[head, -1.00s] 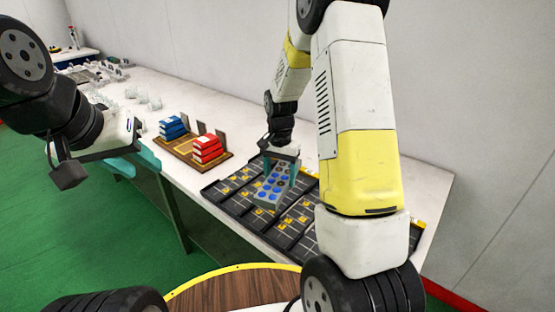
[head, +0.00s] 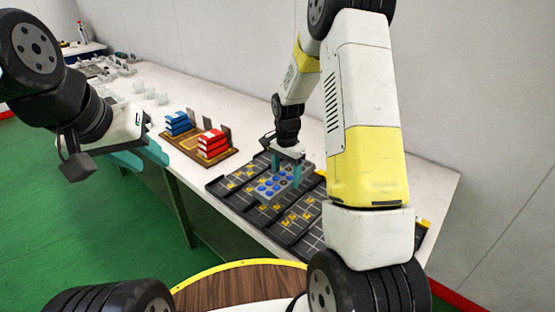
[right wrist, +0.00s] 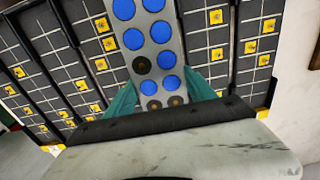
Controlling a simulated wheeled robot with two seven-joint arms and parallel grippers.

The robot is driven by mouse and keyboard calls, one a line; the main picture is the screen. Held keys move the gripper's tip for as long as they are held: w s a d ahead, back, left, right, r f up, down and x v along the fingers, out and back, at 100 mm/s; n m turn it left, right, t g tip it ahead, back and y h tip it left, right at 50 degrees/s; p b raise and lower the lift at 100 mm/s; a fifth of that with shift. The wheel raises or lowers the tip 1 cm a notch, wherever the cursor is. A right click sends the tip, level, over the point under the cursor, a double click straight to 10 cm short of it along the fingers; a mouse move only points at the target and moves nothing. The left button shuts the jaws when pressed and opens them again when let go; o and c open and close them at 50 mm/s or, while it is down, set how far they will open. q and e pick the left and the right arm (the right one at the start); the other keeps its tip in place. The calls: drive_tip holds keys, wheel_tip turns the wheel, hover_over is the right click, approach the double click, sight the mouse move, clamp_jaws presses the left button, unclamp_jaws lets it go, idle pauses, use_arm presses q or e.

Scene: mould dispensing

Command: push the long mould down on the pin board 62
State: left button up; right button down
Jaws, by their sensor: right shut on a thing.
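The long mould (head: 273,185) is a grey bar with blue round cavities. It lies over the dark pin boards and looks roughly flat; I cannot tell if it is fully seated. My right gripper (head: 286,170) is shut on it, with a teal finger at each side. In the right wrist view the mould (right wrist: 152,48) runs up between the fingers (right wrist: 160,95), with a few dark cavities near them. The pin boards (head: 303,213) are dark grids with yellow squares; I cannot read number 62. My left gripper (head: 138,158) hangs empty at the left, away from the boards.
A wooden tray (head: 228,158) with blue boxes (head: 178,122) and red boxes (head: 211,145) stands left of the boards. Clear glassware (head: 150,93) stands further back on the white table (head: 240,105). The wall runs behind the table.

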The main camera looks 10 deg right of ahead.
drive_tip(key=shift+f, duration=0.25)
drive_tip(key=shift+f, duration=0.3)
idle(0.4)
drive_tip(key=shift+f, duration=0.35)
drive_tip(key=shift+f, duration=1.55)
idle(1.6)
drive_tip(key=shift+r, duration=0.1)
idle(0.5)
drive_tip(key=shift+r, duration=3.7)
